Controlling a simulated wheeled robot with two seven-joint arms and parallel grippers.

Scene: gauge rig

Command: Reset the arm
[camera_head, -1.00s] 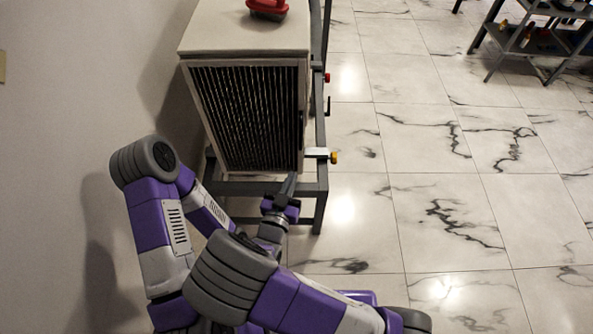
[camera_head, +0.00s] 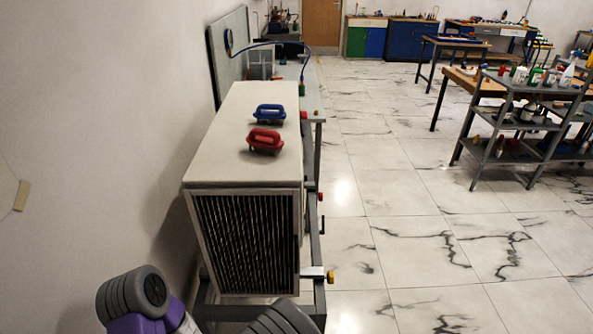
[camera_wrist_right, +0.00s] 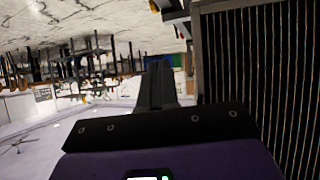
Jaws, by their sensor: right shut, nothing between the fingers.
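My right gripper (camera_wrist_right: 157,86) shows in the right wrist view with its dark fingers together and nothing between them. It points along the side of the rig, and the dark vertical-finned grille (camera_wrist_right: 262,75) of the white cabinet fills the right of that view. In the head view neither gripper is in frame.
A yellow-ended knob (camera_head: 330,277) juts out from the rig's right side. A grey shelf (camera_head: 530,120) stands at the right. The tiled floor between is clear; a wall is on the left.

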